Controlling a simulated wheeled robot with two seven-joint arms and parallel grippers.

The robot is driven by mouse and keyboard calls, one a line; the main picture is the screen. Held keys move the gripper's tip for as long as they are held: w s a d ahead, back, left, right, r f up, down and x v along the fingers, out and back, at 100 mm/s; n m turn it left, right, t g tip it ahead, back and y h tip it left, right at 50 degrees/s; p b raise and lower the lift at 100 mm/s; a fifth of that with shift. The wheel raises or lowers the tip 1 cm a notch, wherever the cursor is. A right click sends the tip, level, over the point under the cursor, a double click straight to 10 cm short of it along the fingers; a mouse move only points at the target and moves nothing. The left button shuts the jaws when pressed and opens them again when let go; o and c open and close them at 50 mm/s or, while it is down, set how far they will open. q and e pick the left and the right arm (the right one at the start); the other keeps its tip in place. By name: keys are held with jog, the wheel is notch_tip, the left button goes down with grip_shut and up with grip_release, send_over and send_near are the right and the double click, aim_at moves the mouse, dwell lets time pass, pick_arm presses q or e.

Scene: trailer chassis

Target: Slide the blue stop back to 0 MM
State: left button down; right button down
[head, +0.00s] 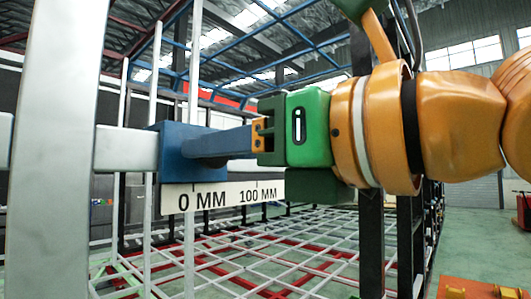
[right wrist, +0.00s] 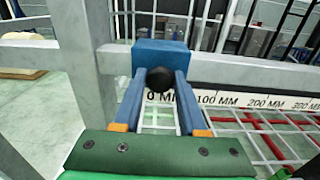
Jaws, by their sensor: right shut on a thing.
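The blue stop (head: 174,139) is a block around a pale horizontal rail (head: 124,149). It sits above the 0 MM mark of the white scale (head: 222,196), with 100 MM to its right. In the right wrist view the stop (right wrist: 160,52) has a round black knob (right wrist: 160,79) on its near face, partly covering the 0 MM label. My right gripper (head: 190,148) comes in from the right. Its two blue fingers are closed on the knob from both sides, close to the block. My left gripper is not in view.
A thick pale upright post (head: 60,150) stands left of the stop, crossing the rail. In the right wrist view the scale runs on right to 300 MM. A white and red grid frame (head: 250,255) lies below and behind. Dark posts stand behind my right arm.

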jog(key=c, duration=0.6)
grip_release()
jog(key=shift+c, duration=0.2)
jog(key=shift+o, duration=0.8)
jog(key=shift+s+a+r, duration=0.1)
jog(key=shift+s+a, duration=0.1)
jog(key=shift+s, duration=0.05)
jog(key=shift+d, duration=0.1)
jog(key=b+v, duration=0.2)
jog(key=v, duration=0.5)
jog(key=shift+b, duration=0.3)
